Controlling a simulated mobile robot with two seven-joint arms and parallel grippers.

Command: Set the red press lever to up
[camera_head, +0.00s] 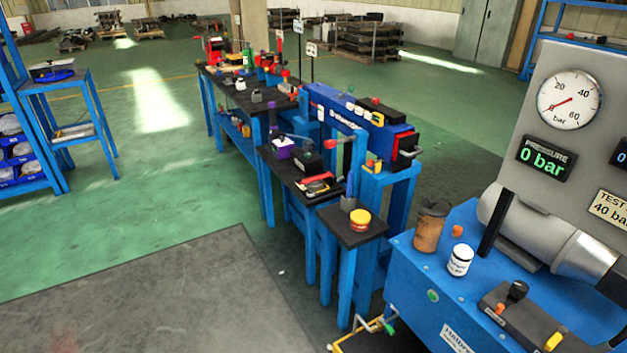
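I cannot tell for sure which part is the red press lever. A red-tipped arm (332,143) stands out from the blue post beside the middle bench. A small red machine (214,50) stands at the far end of the benches, too small to read any lever position. Neither of my grippers is in view.
Narrow dark-topped benches (352,238) with tools run away from me. At right, a blue test stand (415,270) carries a pressure gauge (569,99), a brown jar (430,226) and a white bottle (460,260). The green floor (160,190) at left is open.

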